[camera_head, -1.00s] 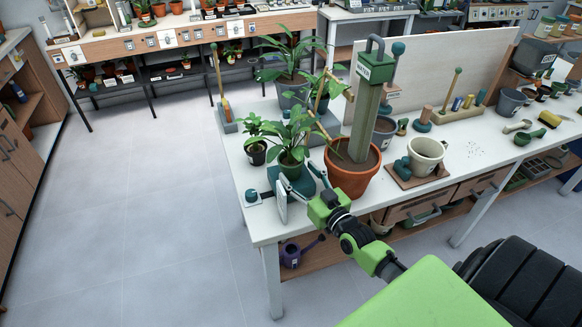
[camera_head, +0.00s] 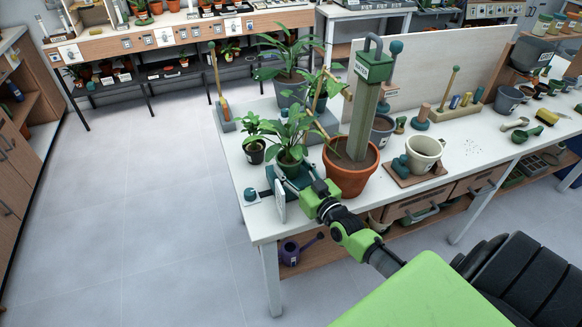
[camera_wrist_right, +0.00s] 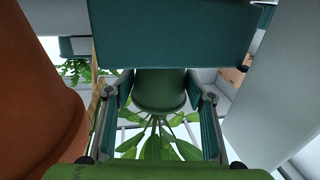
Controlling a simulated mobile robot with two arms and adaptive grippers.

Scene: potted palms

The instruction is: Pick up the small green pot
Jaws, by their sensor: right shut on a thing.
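The small green pot (camera_head: 289,167) holds a leafy palm (camera_head: 292,133) and stands upright near the front left of the white table. My right gripper (camera_head: 297,179) reaches it from the front right, low at the pot. In the right wrist view, which looks upside down, the green pot (camera_wrist_right: 160,90) sits between my two fingers (camera_wrist_right: 160,104), which are shut on it. A teal block (camera_wrist_right: 170,35) lies against the pot's base there. I cannot tell whether the pot is clear of it. My left gripper is not in view.
A terracotta pot (camera_head: 349,184) with a tall green post (camera_head: 362,120) stands close to the right of my gripper. A small dark pot (camera_head: 255,155) is just left. A white upright plate (camera_head: 279,199) stands in front. A cream pot (camera_head: 424,153) is farther right.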

